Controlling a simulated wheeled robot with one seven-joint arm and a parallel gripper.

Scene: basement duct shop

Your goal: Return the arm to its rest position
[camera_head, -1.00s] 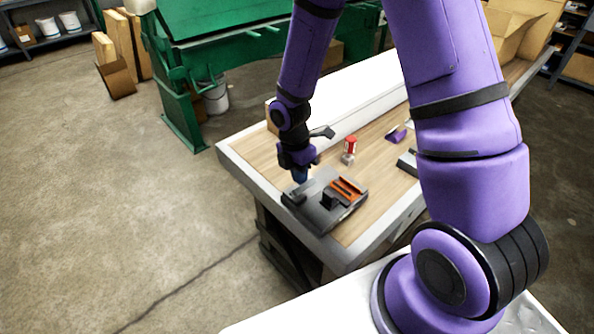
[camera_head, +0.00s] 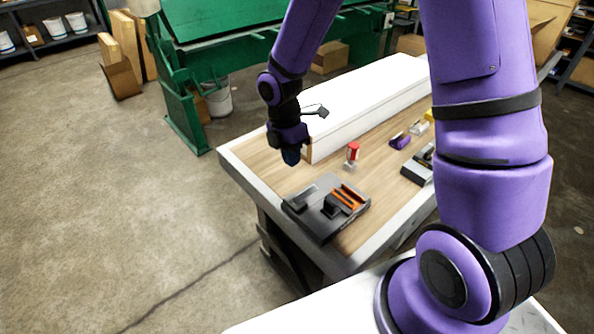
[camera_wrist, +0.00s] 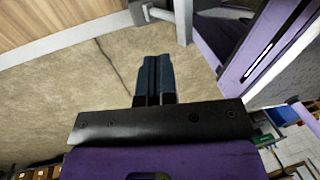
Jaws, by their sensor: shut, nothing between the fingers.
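My gripper (camera_head: 291,156) is above the left part of the workbench in the head view, with its fingers pointing down. In the wrist view its two dark blue fingers (camera_wrist: 154,78) lie together with nothing between them. My purple arm reaches over the bench from the right. A dark grey tray (camera_head: 318,228) with orange pieces (camera_head: 346,197) lies on the bench below and to the right of my gripper, apart from it.
The wooden-topped workbench (camera_head: 262,163) carries a long white duct (camera_head: 372,108), a red-capped container (camera_head: 352,152), a purple item (camera_head: 399,141) and a grey item (camera_head: 417,172). A green machine (camera_head: 184,108) stands behind. Concrete floor (camera_head: 110,210) on the left is open.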

